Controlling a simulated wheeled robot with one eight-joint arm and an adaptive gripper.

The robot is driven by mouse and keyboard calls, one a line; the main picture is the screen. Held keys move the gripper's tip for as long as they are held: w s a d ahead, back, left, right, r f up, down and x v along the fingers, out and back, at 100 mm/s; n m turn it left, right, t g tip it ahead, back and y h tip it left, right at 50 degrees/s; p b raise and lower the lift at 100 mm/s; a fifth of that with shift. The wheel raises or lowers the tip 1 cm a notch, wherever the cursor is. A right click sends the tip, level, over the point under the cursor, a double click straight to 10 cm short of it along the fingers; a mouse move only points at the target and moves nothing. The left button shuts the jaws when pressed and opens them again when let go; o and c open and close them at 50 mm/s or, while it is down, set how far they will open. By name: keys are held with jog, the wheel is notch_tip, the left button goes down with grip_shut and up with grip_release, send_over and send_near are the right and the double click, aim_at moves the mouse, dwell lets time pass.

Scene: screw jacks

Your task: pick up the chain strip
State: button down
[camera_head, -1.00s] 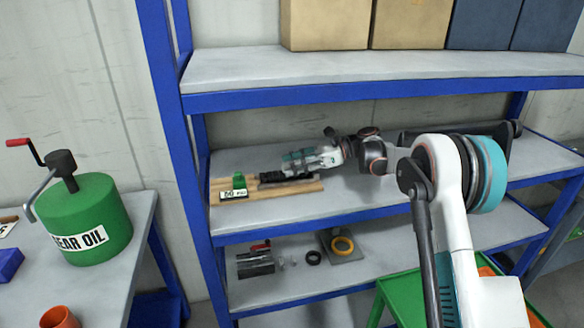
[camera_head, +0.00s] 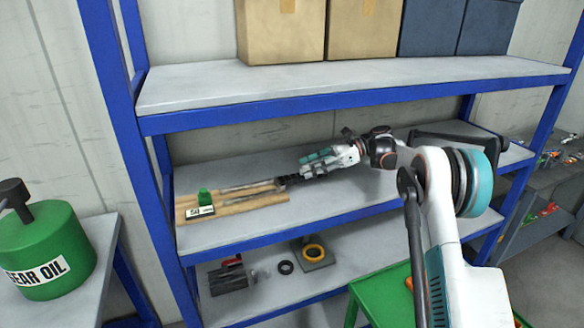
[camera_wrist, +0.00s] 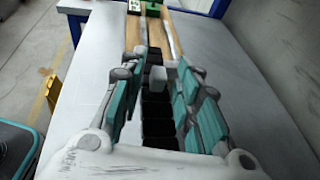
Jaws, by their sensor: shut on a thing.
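The chain strip (camera_head: 291,180) is a dark, segmented strip at the right end of the wooden board (camera_head: 240,206) on the middle shelf. My gripper (camera_head: 314,161) is shut on it, coming from the right. In the wrist view the black chain links (camera_wrist: 156,128) run between the teal finger pads of my gripper (camera_wrist: 155,78), and the board (camera_wrist: 184,38) lies beyond the fingertips. The fingers hide part of the strip. I cannot tell whether its underside touches the shelf.
A green block (camera_head: 204,197) and a label sit on the board's left part. The shelf above (camera_head: 330,88) carries boxes (camera_head: 361,28). A gear oil can (camera_head: 45,245) stands at left.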

jog(key=d, duration=0.5)
jog(key=w+d+p, duration=0.1)
jog(key=d, duration=0.9)
jog(key=shift+w+d+p, duration=0.15)
jog(key=shift+p, duration=0.15)
